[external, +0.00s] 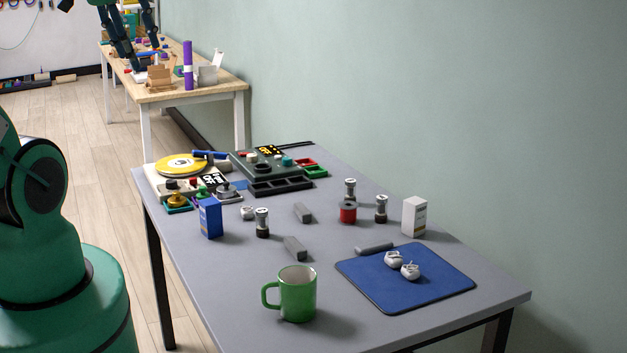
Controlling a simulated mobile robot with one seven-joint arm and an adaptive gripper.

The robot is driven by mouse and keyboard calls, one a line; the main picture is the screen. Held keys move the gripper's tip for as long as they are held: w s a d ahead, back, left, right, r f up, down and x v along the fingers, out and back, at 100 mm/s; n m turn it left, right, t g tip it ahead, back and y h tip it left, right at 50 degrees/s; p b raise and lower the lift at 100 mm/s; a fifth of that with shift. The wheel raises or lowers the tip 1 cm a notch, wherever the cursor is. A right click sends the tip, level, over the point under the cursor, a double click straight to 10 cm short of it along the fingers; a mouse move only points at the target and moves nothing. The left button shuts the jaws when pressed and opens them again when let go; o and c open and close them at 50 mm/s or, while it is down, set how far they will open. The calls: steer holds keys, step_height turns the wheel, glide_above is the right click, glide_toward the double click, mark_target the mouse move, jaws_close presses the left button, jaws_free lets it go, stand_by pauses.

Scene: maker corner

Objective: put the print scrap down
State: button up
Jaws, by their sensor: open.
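Two pale lumpy pieces, which look like print scraps, lie side by side on the blue mat (370,283) at the right front of the grey table. One is the rear scrap (393,260) and the other is the front scrap (410,271). A similar pale scrap (247,213) lies on the bare table between the blue box and a small jar. I see nothing between the fingers.
A green mug (296,294), blue box (209,217), white box (414,216), red spool (348,212) and small jars stand on the table (220,290). Grey bars (295,248) lie among them. A yellow-disc device (181,164) and dark tray (280,186) fill the back. The mat's front is clear.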

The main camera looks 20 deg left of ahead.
steer(key=s, duration=0.2)
steer(key=s+a, duration=0.1)
steer(key=shift+a+f+n, duration=0.1)
steer(key=shift+f+n, duration=0.2)
steer(key=shift+f, duration=0.05)
step_height(320, 180, down, 12)
steer(key=b, duration=1.2)
stand_by(5.6)
